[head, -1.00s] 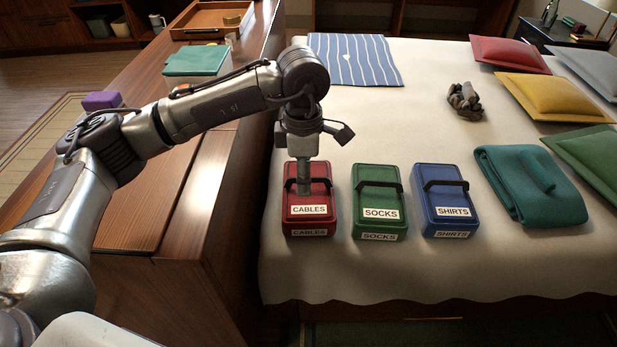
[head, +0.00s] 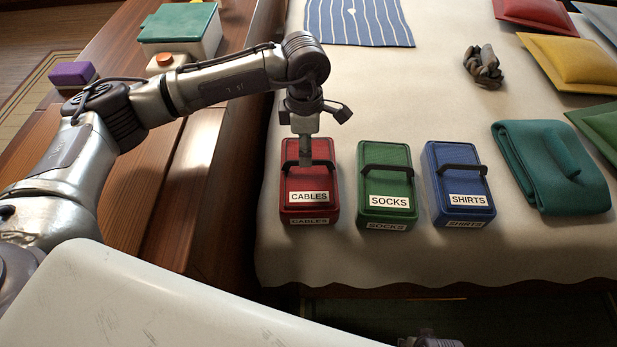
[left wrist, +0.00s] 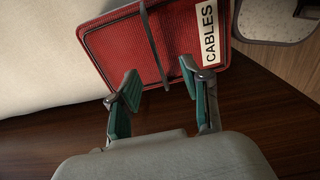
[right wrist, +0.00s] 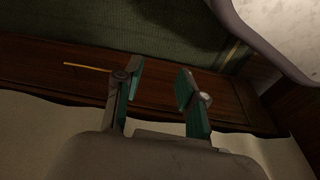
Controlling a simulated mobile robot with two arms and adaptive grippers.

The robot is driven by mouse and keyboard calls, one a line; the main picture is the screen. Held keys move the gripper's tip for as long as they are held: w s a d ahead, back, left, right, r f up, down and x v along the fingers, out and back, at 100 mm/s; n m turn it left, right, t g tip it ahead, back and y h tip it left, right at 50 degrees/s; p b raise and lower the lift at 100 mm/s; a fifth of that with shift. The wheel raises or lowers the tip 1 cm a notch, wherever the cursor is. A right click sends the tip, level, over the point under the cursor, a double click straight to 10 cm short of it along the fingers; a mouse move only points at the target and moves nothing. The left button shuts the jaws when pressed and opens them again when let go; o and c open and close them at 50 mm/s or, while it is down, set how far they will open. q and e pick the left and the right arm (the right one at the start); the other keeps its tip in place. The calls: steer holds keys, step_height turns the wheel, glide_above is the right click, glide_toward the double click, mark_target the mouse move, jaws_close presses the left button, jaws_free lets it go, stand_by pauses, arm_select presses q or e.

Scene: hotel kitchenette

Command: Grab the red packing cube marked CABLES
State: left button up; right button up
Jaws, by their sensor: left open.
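The red packing cube marked CABLES (head: 310,182) stands on the bed at the left end of a row of cubes. It has a dark strap handle on top. My left gripper (head: 306,160) points down at its top in the head view. In the left wrist view the red cube (left wrist: 112,42) lies ahead, with its strap handle (left wrist: 152,42) between the two open fingers (left wrist: 160,82). I cannot tell how deep the fingers reach around the strap. My right gripper (right wrist: 157,82) is open and empty, away from the cube.
The green SOCKS cube (head: 386,185) and blue SHIRTS cube (head: 459,183) stand just to the right. A folded teal blanket (head: 545,185) lies further right. The wooden bench (head: 190,180) edge runs left of the bed (head: 410,265). Open sheet lies behind the cubes.

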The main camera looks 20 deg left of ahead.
mark_target(308, 175)
arm_select(q)
steer(key=f, duration=0.5)
steer(key=shift+w+d+f, duration=0.2)
steer(key=shift+d, duration=0.1)
steer(key=shift+f, duration=0.1)
steer(key=c, duration=0.6)
jaws_close()
arm_select(e)
steer(key=shift+r, duration=0.7)
steer(key=shift+w, duration=0.15)
